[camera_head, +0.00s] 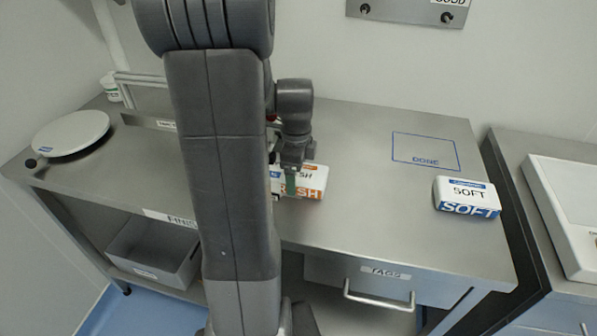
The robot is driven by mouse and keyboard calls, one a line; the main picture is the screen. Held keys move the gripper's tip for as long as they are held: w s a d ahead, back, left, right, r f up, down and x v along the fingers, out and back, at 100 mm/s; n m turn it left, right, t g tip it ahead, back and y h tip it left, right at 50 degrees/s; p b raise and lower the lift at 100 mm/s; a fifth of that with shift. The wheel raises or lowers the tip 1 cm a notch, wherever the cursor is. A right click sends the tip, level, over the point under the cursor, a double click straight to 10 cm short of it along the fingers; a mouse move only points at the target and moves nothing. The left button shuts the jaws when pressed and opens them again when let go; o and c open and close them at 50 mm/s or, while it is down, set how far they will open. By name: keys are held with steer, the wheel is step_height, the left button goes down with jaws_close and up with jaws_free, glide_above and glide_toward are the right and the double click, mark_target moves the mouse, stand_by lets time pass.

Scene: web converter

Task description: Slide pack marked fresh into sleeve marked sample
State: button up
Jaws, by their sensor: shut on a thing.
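The pack marked fresh (312,181), white with an orange band and partly readable lettering, is at the middle of the steel table, right of my arm. My gripper (289,180) is shut on this pack from above. My arm hides the pack's left part, and I cannot tell whether the pack touches the table. No sleeve marked sample can be made out in this view; my arm covers part of the table.
A white and blue pack marked SOFT (467,198) lies at the table's right. A blue outlined DONE area (425,151) is empty. A round white plate (72,133) is at far left. A TAGS drawer (362,280) and a grey bin (152,252) are below.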

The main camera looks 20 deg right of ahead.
steer(key=o, duration=1.1)
step_height(320, 180, up, 14)
steer(key=shift+f, duration=0.1)
step_height(320, 180, down, 14)
steer(key=shift+r, duration=0.15)
steer(key=shift+s+d, duration=0.2)
steer(key=shift+d, duration=0.15)
